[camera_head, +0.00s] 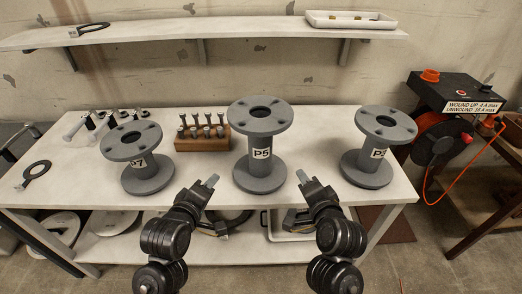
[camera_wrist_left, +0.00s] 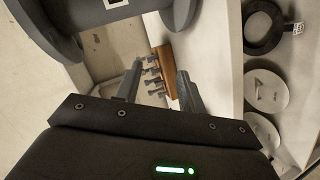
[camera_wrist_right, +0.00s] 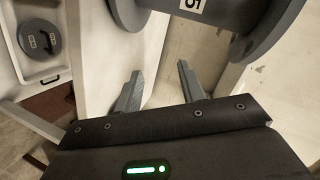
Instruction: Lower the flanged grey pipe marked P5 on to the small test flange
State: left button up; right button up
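The grey pipe P5 (camera_head: 242,152) stands upright on the white table, with a wide flange at top and bottom. My left gripper (camera_head: 211,181) is in front of it to the left, open and empty. My right gripper (camera_head: 302,177) is in front of it to the right, also open and empty. Both are apart from the pipe. The fingers stand apart in the left wrist view (camera_wrist_left: 160,85) and the right wrist view (camera_wrist_right: 160,80). P5 also shows at the top of the right wrist view (camera_wrist_right: 225,18). I cannot pick out a small test flange.
Flanged pipe P7 (camera_head: 146,174) stands left of P5, another labelled pipe (camera_head: 368,166) right. A wooden block (camera_head: 203,144) with several bolts is behind, between P7 and P5. A wall shelf (camera_head: 240,27) hangs above.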

aim_at(231, 122)
pick_arm(q)
jog(key=w+d+r+n+t, duration=0.1)
jog(key=w+d+r+n, duration=0.1)
jog(key=r, duration=0.4)
jog(key=w+d+r+n+t+h, duration=0.1)
jog(key=w+r+n+t, duration=0.1)
jog(key=r, duration=0.4)
jog(key=shift+d+r+t+h, duration=0.25)
jog(key=shift+d+t+h, duration=0.05)
jog(key=shift+d, duration=0.1)
pick_arm(e)
jog(key=w+a+r+m+t, duration=0.1)
jog(key=w+r+m+t, duration=0.1)
jog(key=r, duration=0.3)
jog(key=w+a+r+m+t+h, duration=0.1)
jog(key=r+m, duration=0.2)
jog(key=r, duration=0.3)
jog(key=shift+w+a+r+m+t, duration=0.15)
jog(key=shift+w+r+m+t, duration=0.05)
jog(key=shift+w+m+t, duration=0.2)
pick_arm(q)
jog(key=shift+w, duration=0.15)
jog(key=x, duration=1)
jog(key=shift+w+d, duration=0.15)
jog(key=shift+w, duration=0.2)
pick_arm(e)
jog(key=w, duration=0.7)
jog(key=w+a, duration=0.1)
jog(key=w, duration=0.2)
jog(key=shift+w, duration=0.35)
